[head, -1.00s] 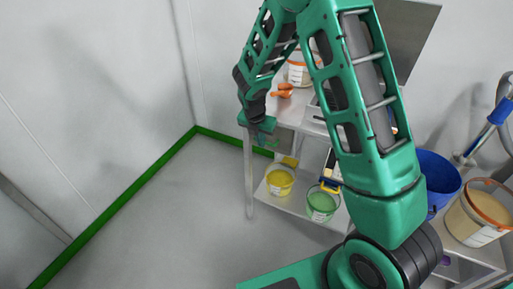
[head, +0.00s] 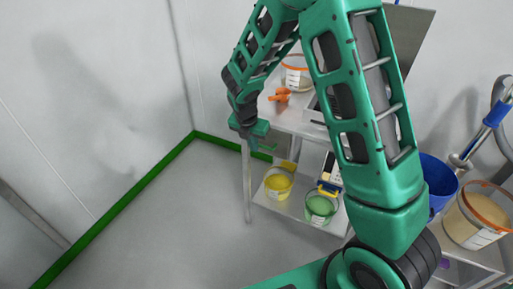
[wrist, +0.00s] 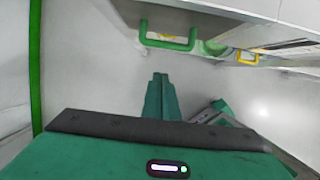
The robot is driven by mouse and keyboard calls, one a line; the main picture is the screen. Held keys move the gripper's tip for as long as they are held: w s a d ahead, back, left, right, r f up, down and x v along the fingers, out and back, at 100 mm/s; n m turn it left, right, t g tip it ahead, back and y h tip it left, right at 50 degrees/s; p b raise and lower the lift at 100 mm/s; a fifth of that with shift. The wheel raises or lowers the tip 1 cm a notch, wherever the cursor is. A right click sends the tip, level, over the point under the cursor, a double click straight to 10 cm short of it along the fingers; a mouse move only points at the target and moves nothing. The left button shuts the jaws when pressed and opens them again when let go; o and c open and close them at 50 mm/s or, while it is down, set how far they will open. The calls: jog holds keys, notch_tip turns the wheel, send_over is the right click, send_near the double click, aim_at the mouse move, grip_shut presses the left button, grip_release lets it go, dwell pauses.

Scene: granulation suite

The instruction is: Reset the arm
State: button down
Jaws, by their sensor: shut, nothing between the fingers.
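My green arm is folded up and over in the head view. My gripper (head: 264,147) points down in front of the left end of a metal table, and its fingers are hard to make out there. In the wrist view my gripper (wrist: 159,76) shows its two green fingers together, with nothing between them. It touches nothing that I can see.
The table (head: 290,122) carries a tub (head: 295,74) and an orange scoop (head: 281,94). Below stand a yellow tub (head: 278,184) and a green tub (head: 321,207). A blue bucket (head: 437,180) and a beige tub (head: 474,218) are at right. The left floor is clear.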

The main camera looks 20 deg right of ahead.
jog(key=v, duration=0.8)
jog(key=s+d+r+m+g, duration=0.1)
jog(key=s+d+r+m, duration=0.3)
jog(key=s+d+m, duration=0.35)
jog(key=s+d+r+m+g, duration=0.1)
jog(key=s+d+r+m, duration=0.4)
jog(key=s+d+m, duration=0.25)
jog(key=s+d+r+m+y, duration=0.1)
jog(key=s+d+m, duration=0.1)
jog(key=s+m, duration=0.7)
jog(key=s+d+r+m+y, duration=0.1)
jog(key=s+d+m, duration=0.1)
jog(key=s+m, duration=0.7)
jog(key=s, duration=0.3)
jog(key=shift+y, duration=0.3)
jog(key=shift+r, duration=0.1)
jog(key=shift+w+f+g, duration=0.25)
jog(key=shift+w+g, duration=0.05)
jog(key=shift+w, duration=0.35)
